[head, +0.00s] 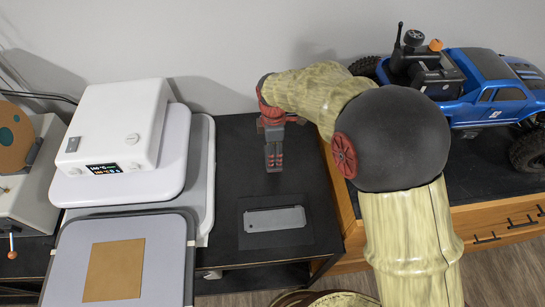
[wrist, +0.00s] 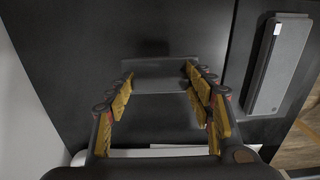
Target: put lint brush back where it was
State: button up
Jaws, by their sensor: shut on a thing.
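My gripper (head: 273,163) points down over the black tabletop, behind the grey flat case, in the head view. In the wrist view its yellow-padded fingers (wrist: 160,95) stand apart on either side of a dark grey piece (wrist: 155,77), which looks to be the lint brush, held between them. Its full shape is hard to make out against the dark table, and my gripper hides it in the head view. I cannot tell whether it touches the tabletop.
A flat grey case (head: 274,219) lies on a dark mat; it also shows in the wrist view (wrist: 277,64). A white heat press (head: 118,125) stands left. A blue RC crawler (head: 492,90) sits right on a wooden drawer unit (head: 490,222). The wall is close behind.

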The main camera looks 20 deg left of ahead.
jog(key=shift+w+a+f, duration=0.2)
jog(key=shift+f, duration=0.2)
jog(key=shift+f+b, duration=0.35)
jog(key=shift+f, duration=1.2)
jog(key=shift+f, duration=0.1)
jog(key=o, duration=1)
jog(key=shift+o, duration=0.2)
notch_tip(320, 180, up, 12)
jog(key=shift+r+p, duration=0.1)
jog(key=shift+p, duration=0.75)
